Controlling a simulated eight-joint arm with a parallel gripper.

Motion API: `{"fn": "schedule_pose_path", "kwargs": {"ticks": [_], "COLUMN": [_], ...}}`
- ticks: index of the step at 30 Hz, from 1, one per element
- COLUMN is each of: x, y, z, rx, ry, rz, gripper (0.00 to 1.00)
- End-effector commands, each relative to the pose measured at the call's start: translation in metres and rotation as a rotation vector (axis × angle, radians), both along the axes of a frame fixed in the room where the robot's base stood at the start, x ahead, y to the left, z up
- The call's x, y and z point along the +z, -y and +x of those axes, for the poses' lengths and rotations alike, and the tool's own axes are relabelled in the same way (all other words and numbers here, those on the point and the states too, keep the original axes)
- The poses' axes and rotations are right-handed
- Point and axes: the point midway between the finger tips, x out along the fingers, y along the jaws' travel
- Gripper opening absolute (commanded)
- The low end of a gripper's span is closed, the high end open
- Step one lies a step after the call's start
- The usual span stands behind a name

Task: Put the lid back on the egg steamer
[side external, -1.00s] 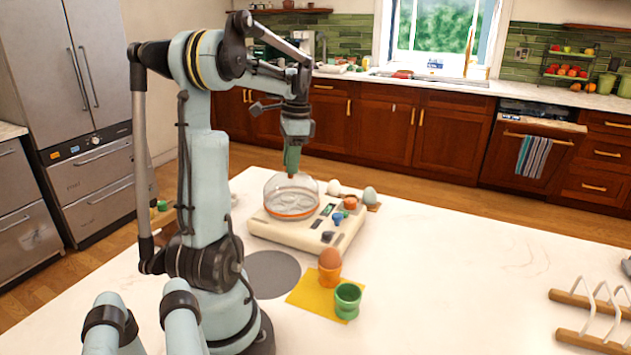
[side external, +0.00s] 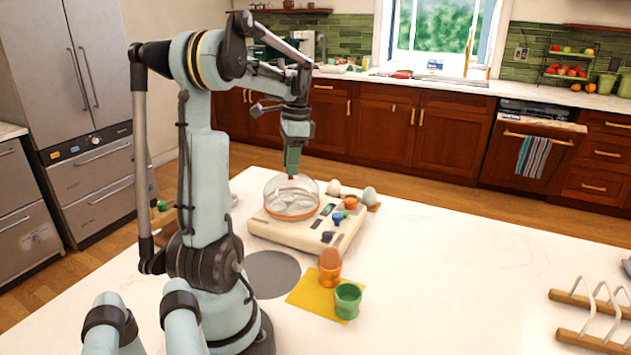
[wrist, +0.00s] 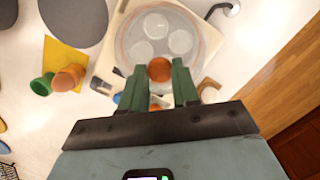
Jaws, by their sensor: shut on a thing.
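The egg steamer (side external: 285,232) is a cream, boxy appliance on the white counter, with a round orange-edged top. Its clear domed lid (side external: 277,193) is over that round top, looking level; whether its rim touches all the way round I cannot tell. Pale eggs show through the lid (wrist: 135,48) in the wrist view. My gripper (side external: 292,174) points straight down above the dome. Its green fingers are closed on the lid's orange-brown knob (wrist: 159,69), which shows between them in the wrist view.
Egg-shaped items (side external: 368,194) stand behind the steamer's right side. A grey round mat (side external: 272,275) lies left. A rack (side external: 598,315) stands far right.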

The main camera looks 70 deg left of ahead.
Motion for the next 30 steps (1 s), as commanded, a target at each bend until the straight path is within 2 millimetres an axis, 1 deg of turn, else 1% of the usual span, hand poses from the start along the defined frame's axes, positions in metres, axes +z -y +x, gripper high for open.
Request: {"fn": "schedule_pose_path", "kwargs": {"ticks": [6, 7, 12, 13, 18, 19, 21, 24, 30], "x": [0.0, 0.0, 0.0, 0.0, 0.0, 0.0, 0.0, 0.0, 0.0], "y": [-0.0001, -0.0001, 0.0, 0.0, 0.0, -0.0001, -0.0001, 0.0, 0.0], "z": [0.0, 0.0, 0.0, 0.0, 0.0, 0.0, 0.0, 0.0, 0.0], "rx": [0.0, 0.0, 0.0, 0.0, 0.0, 0.0, 0.0, 0.0, 0.0], "ry": [0.0, 0.0, 0.0, 0.0, 0.0, 0.0, 0.0, 0.0, 0.0], "rz": [0.0, 0.0, 0.0, 0.0, 0.0, 0.0, 0.0, 0.0, 0.0], "gripper": [0.0, 0.32, 0.58, 0.6, 0.6, 0.61, 0.72, 0.85, 0.85]}}
